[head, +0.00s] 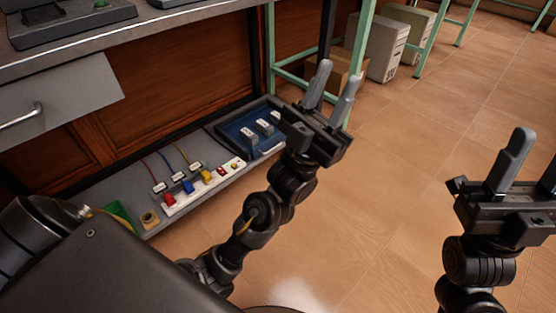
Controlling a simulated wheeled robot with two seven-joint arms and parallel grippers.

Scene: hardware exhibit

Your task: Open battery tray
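The battery tray (236,137) is blue with a dark frame and holds a few small pale blocks. It sits at the right end of a low grey shelf (128,180) under the bench. A handle-like bar shows at its front right edge. My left gripper (338,74) is open and empty, its fingers pointing up, to the right of the tray; its body comes close to the tray's right edge in the picture. My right gripper (536,150) is at the far right over the floor, empty and apparently open, with its second finger cut by the picture edge.
A white strip (203,187) with coloured plugs and wires lies left of the tray. A bench (160,32) with a drawer (60,105) hangs above. Green table legs (270,50) and boxes (382,48) stand behind. The tiled floor at right is clear.

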